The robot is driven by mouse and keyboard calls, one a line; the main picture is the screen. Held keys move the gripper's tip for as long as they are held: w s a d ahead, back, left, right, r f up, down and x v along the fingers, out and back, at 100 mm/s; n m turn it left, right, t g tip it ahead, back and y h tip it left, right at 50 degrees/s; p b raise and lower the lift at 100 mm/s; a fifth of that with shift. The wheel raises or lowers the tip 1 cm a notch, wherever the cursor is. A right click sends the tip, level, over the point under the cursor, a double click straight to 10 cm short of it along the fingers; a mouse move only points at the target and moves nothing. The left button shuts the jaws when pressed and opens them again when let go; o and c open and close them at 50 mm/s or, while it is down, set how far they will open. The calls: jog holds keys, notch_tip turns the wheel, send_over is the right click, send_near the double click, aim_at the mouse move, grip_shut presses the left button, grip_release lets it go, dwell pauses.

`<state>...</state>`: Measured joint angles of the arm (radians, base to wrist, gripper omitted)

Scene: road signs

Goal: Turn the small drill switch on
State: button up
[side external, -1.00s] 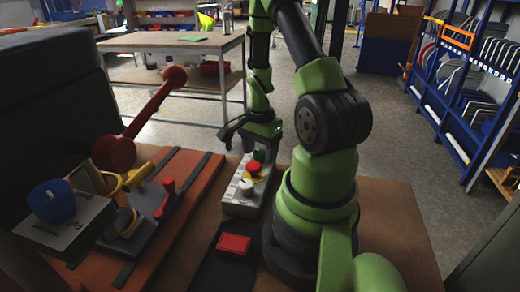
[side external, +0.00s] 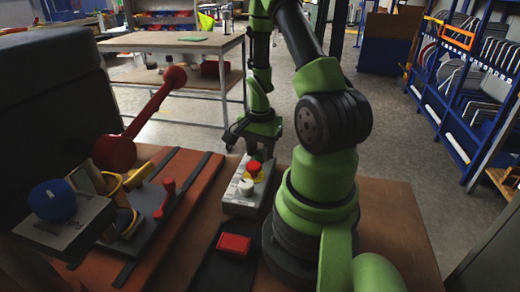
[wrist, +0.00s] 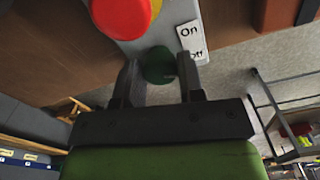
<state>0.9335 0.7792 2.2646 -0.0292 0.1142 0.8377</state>
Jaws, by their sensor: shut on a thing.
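A grey control box (side external: 239,207) stands on the brown table, left of my arm's base. It carries a red button on a yellow ring (side external: 254,168) and a white knob (side external: 245,187). In the wrist view, a dark green knob (wrist: 158,62) sits between my fingers, beside a white label (wrist: 192,42) reading "On" and "Off". My gripper (wrist: 159,72) is shut on this green knob. In the side view, my gripper (side external: 259,148) is at the box's far end and hides the green knob. Which way the knob points cannot be told.
A red pad (side external: 234,243) on a dark base lies in front of the box. A machine with a red lever (side external: 150,110), a blue knob (side external: 51,200) and a small red handle (side external: 167,195) stands to the left. Table space right of my base is clear.

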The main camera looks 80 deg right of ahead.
aim_at(260, 152)
jog(key=n, duration=0.5)
jog(key=shift+n, duration=2.5)
jog(key=o, duration=0.9)
jog(key=shift+r, duration=0.1)
notch_tip(260, 152, up, 10)
jog(key=shift+f, duration=0.1)
